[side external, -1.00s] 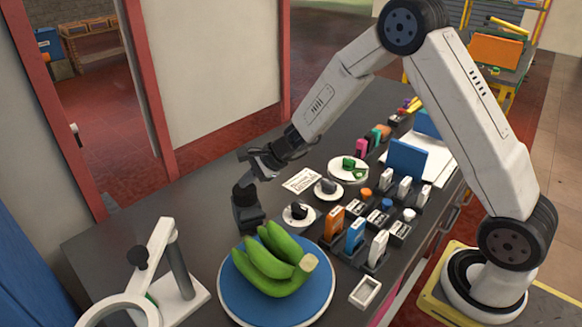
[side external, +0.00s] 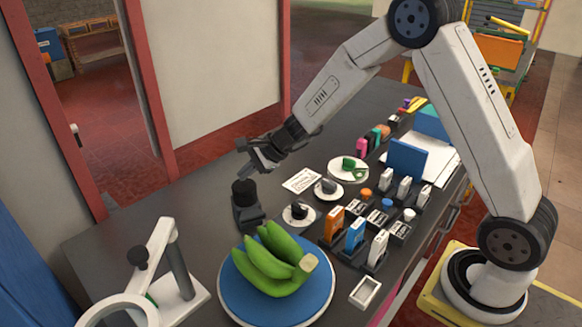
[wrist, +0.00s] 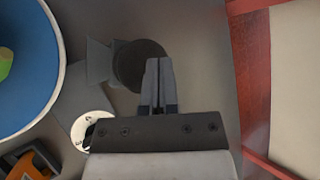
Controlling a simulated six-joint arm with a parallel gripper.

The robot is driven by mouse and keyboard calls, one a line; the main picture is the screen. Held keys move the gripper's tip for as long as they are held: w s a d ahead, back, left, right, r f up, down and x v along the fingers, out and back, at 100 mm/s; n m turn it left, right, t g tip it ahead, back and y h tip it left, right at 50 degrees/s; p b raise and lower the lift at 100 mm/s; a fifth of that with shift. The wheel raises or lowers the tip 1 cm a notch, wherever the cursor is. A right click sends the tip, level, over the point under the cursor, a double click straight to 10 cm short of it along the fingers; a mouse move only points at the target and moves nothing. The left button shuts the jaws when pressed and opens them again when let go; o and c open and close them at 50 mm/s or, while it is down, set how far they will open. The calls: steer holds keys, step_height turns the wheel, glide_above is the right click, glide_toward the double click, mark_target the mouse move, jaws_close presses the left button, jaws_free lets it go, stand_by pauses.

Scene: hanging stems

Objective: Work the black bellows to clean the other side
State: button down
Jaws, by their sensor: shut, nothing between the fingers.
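The black bellows (side external: 246,205) stands upright on the dark table, left of the green bananas' far end. In the wrist view its round black top (wrist: 138,66) shows beside a grey nozzle-like part. My gripper (side external: 248,165) is shut and empty, just above the bellows top; the fingertips (wrist: 158,64) overlap that top in the wrist view. I cannot tell if they touch it. The green bananas (side external: 272,262) lie on a blue round plate (side external: 235,300); a sliver of the bananas (wrist: 4,62) shows in the wrist view.
A white stand with a ring (side external: 160,270) stands at the front left. Small dishes with dark pieces (side external: 298,213), a card (side external: 301,180) and rows of coloured boxes (side external: 355,235) crowd the right. The table left of the bellows is clear.

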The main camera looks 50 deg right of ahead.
mark_target(247, 185)
steer(key=shift+r, duration=0.15)
steer(key=shift+r, duration=2.35)
stand_by(0.9)
step_height(247, 185, up, 4)
steer(key=shift+f, duration=0.1)
steer(key=shift+f, duration=0.1)
stand_by(0.5)
steer(key=shift+f, duration=4.35)
steer(key=shift+f, duration=0.4)
